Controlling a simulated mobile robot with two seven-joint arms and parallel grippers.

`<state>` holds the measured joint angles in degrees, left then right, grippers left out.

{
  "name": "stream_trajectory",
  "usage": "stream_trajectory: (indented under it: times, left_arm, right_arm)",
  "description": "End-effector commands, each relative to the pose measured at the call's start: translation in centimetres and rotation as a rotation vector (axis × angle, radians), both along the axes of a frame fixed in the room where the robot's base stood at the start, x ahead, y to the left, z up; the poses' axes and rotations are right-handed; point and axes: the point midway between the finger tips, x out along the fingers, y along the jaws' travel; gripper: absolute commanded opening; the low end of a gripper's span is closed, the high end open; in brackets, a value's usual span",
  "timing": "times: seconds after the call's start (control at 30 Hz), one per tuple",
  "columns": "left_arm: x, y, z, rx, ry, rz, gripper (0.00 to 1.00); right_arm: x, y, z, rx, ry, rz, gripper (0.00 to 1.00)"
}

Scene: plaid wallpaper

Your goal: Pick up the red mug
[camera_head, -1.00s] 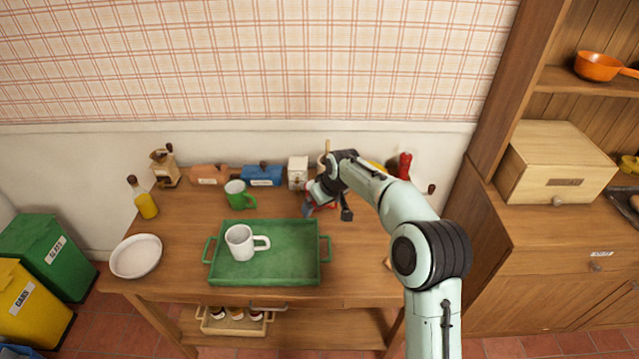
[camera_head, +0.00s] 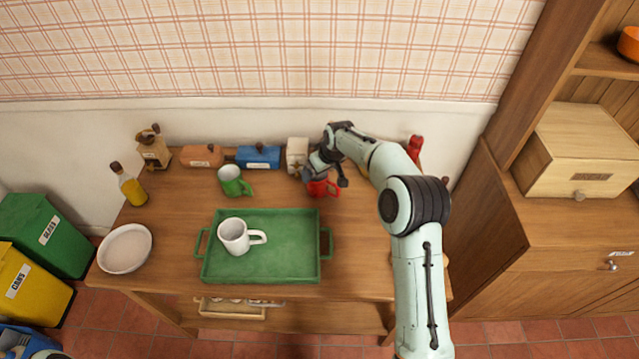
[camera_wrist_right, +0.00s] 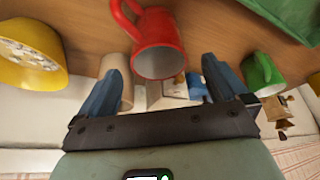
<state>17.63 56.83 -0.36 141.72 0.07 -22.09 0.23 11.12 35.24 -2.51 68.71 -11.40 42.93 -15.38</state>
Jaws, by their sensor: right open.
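The red mug (camera_head: 321,189) stands on the wooden table (camera_head: 180,215), behind the tray's right end and partly hidden by my right gripper (camera_head: 324,176). In the right wrist view the red mug (camera_wrist_right: 158,38) lies just ahead of the gap between my two blue fingers (camera_wrist_right: 163,65). Its handle points up and left there. The right gripper is open, with a finger to each side of the mug's rim; I cannot tell if either touches it. My left gripper is not in view.
A green tray (camera_head: 285,255) holds a white mug (camera_head: 236,238). A green mug (camera_head: 230,183), an oil bottle (camera_head: 130,188), a white bowl (camera_head: 125,248), a grinder (camera_head: 153,152) and a blue box (camera_head: 257,157) stand around. A yellow object (camera_wrist_right: 30,50) shows in the right wrist view.

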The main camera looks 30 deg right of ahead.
Motion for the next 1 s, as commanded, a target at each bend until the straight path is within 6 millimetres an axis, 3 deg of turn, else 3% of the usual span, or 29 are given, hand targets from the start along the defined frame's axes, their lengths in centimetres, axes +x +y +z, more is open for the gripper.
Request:
stream_trajectory:
  times: [0.27,0.57,0.87,1.0]
  left_arm:
    - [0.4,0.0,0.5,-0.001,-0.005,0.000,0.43]
    - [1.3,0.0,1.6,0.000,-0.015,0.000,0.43]
    - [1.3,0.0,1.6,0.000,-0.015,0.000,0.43]
    - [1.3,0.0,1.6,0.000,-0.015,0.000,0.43]
  right_arm:
    - [1.0,0.0,-2.1,0.000,-0.001,0.000,1.00]
    - [2.5,-0.1,-5.9,0.001,-0.001,0.000,1.00]
    - [2.6,-0.1,-6.5,0.000,-0.001,0.000,1.00]
    - [2.6,-0.1,-6.5,0.000,-0.001,0.000,0.54]
